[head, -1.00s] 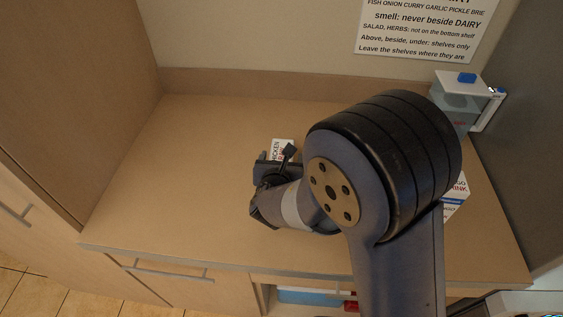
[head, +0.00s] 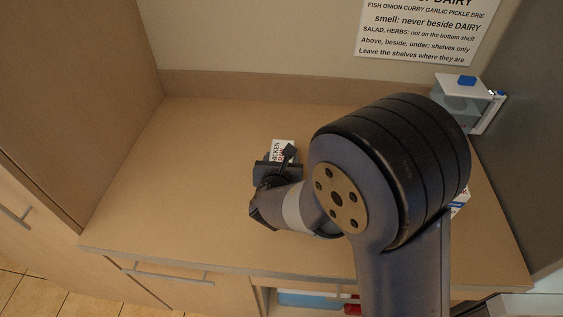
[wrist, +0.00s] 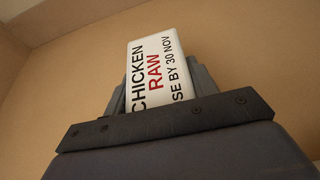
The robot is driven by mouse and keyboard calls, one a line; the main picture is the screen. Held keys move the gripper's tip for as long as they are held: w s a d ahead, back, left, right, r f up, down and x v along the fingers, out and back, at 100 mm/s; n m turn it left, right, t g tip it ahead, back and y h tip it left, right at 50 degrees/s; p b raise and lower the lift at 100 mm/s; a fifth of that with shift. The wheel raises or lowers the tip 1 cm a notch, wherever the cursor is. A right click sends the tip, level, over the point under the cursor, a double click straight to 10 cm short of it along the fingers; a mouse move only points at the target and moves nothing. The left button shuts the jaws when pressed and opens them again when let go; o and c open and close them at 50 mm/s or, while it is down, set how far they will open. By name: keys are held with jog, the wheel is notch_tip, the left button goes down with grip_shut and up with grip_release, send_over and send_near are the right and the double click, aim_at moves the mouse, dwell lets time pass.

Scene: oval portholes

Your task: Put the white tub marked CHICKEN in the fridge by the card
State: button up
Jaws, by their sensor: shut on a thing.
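The white tub (head: 283,147) shows past my gripper in the head view, over the middle of the tan counter. In the wrist view the tub (wrist: 154,68) reads CHICKEN, RAW in red, and USE BY 30 NOV. My gripper (head: 278,163) is shut on the tub, with a finger on each side of it in the wrist view (wrist: 160,85). The tub's lower part is hidden by the gripper. I cannot tell whether it touches the counter. The card (head: 428,28) is on the back wall at upper right; its top is cut off.
A clear container with a white lid and blue tab (head: 462,92) stands at the counter's back right, by a grey panel (head: 530,130). A white labelled box (head: 460,200) is mostly hidden behind my arm. The counter's left side (head: 170,190) is clear. A blue-lidded thing (head: 308,299) sits below the counter.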

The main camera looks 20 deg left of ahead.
aim_at(282, 156)
notch_tip(282, 156, up, 10)
jog(key=shift+f+p, duration=0.25)
jog(key=shift+p, duration=0.2)
dwell(0.4)
